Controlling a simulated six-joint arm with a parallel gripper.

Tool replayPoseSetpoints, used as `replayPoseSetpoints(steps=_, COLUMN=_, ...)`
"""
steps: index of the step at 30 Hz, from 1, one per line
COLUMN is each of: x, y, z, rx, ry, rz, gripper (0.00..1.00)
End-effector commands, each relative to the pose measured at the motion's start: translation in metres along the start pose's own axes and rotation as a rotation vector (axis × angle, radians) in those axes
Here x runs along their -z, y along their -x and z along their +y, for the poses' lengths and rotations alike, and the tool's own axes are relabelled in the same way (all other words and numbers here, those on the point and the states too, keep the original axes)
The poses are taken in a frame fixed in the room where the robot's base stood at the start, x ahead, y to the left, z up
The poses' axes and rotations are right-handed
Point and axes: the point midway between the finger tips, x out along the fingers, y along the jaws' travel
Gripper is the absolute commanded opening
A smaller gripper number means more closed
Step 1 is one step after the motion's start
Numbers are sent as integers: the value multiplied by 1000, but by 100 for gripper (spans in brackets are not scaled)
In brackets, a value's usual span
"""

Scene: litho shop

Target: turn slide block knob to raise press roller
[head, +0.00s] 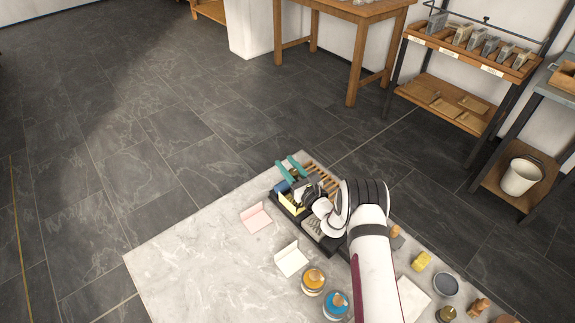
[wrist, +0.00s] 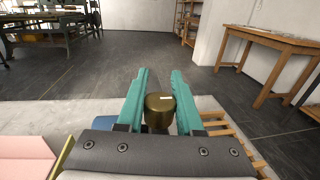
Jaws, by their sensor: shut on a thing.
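My gripper (wrist: 159,75) has teal fingers on either side of a brass knob (wrist: 159,112) with a small pale mark on its top, and is shut on it. In the head view, my gripper (head: 287,163) reaches over the far end of a small dark press (head: 282,213) on the marble table. The knob is hidden there. A blue cylinder (head: 281,187), perhaps the roller, shows beside the fingers; a blue piece (wrist: 103,123) also shows left of the knob in the wrist view. My arm covers part of the press. The slide block cannot be made out.
On the marble table (head: 190,270), pink (head: 256,218) and cream (head: 291,260) cards lie left of the press. Orange (head: 313,280) and blue (head: 336,303) ink tins stand in front. Wooden slats (head: 322,178) border the press's right side. Dark floor lies beyond.

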Motion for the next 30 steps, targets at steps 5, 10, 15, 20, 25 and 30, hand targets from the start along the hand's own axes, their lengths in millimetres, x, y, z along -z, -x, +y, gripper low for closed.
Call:
replayPoseSetpoints(steps=5, x=0, y=0, z=0, rx=-2, ry=0, rz=0, gripper=0)
replayPoseSetpoints(steps=10, x=0, y=0, z=1, rx=-30, ry=0, rz=0, gripper=0)
replayPoseSetpoints(steps=15, x=0, y=0, z=3, rx=-116, ry=2, rz=1, gripper=0)
replayPoseSetpoints(steps=20, x=0, y=1, z=7, rx=-237, ry=3, rz=3, gripper=0)
replayPoseSetpoints(steps=25, x=0, y=2, z=11, rx=-369, ry=2, rz=6, gripper=0)
replayPoseSetpoints(steps=30, x=1, y=4, z=14, rx=-486, ry=2, rz=9, gripper=0)
